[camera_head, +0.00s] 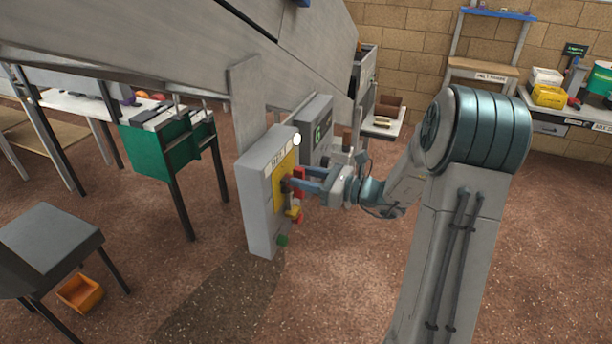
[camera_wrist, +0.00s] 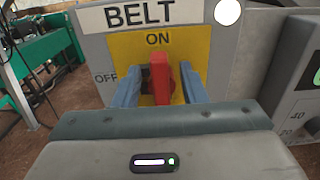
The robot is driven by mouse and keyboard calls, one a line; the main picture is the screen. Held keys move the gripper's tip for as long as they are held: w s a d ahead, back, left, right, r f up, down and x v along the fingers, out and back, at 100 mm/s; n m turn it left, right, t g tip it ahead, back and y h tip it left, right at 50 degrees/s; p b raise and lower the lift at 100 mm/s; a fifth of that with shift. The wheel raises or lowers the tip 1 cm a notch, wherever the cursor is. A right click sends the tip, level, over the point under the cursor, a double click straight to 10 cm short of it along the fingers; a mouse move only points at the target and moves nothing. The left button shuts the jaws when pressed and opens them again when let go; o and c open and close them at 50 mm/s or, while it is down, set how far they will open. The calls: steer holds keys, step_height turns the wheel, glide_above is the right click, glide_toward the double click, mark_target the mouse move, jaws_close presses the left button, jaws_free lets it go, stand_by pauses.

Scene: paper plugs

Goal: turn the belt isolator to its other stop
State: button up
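The belt isolator is a grey box (camera_head: 256,205) with a yellow plate (camera_wrist: 195,48) and a BELT label (camera_wrist: 140,14). ON is marked at the plate's top, OFF at its left. The red handle (camera_wrist: 160,78) stands upright, pointing at ON. My gripper (camera_wrist: 160,88) is open, with one blue finger on each side of the handle. In the head view my gripper (camera_head: 306,180) reaches the box front from the right, partly hiding the handle.
A second grey box with a display and dial (camera_wrist: 298,95) stands close on the right. A round white lamp (camera_wrist: 228,12) is at the isolator's upper right corner. Small coloured parts, including a green one (camera_head: 282,239), show low on the box. A sloping grey conveyor side (camera_head: 190,55) hangs above.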

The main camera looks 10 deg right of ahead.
jaws_close()
